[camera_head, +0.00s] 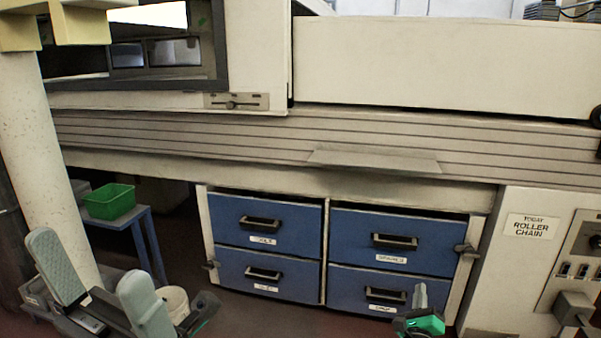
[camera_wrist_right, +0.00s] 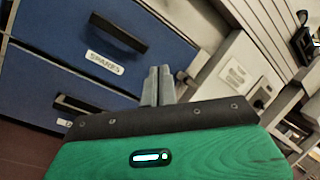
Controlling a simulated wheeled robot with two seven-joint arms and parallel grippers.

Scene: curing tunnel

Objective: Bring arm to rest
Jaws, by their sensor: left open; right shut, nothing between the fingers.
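My left gripper (camera_head: 88,260) is at the lower left of the head view. Its two pale grey-green fingers are wide apart with nothing between them. My right gripper (camera_head: 420,290) is at the bottom of the head view, in front of the lower right blue drawer (camera_head: 350,284). Its grey fingers are together and empty; they also show in the right wrist view (camera_wrist_right: 158,80), above the green and black gripper body.
Blue drawers with black handles, such as the upper right one (camera_head: 395,240), are shut under the long machine bed (camera_head: 250,140). A green bin (camera_head: 109,201) stands on a blue stand at left. A control panel (camera_head: 580,260) is at right, beside a ROLLER CHAIN sign (camera_head: 531,227).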

